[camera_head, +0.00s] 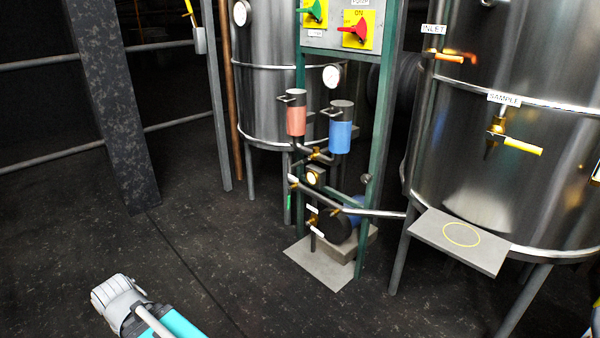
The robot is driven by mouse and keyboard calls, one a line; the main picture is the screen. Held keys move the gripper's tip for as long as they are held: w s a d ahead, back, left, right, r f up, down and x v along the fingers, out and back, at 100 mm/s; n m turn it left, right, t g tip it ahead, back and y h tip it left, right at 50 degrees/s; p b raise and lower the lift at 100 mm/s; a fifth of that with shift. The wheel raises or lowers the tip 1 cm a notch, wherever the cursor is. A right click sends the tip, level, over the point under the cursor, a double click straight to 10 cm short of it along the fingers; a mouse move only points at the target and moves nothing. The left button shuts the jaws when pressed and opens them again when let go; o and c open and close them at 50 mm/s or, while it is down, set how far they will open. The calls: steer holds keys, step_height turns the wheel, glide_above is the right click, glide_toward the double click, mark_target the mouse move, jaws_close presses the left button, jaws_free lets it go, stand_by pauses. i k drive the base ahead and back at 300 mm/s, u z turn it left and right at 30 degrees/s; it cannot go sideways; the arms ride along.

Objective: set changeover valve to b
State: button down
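The fittings are small, and I cannot read an A or B mark or tell which way the valve points. Lower on the same frame is another brass fitting (312,220) with small white tags, too small to read. My gripper does not show in this view.
A panel above holds a green switch (314,10) and a red switch (356,28). The right tank (460,140) has a yellow-handled sample tap (515,143) above a grey shelf (425,232). A dark post (110,100) stands left. A grey and teal object (120,300) is at lower left; floor between is clear.

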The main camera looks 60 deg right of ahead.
mark_target(308, 159)
steer(key=k, duration=1.05)
steer(key=z, duration=0.55)
steer(key=i, duration=1)
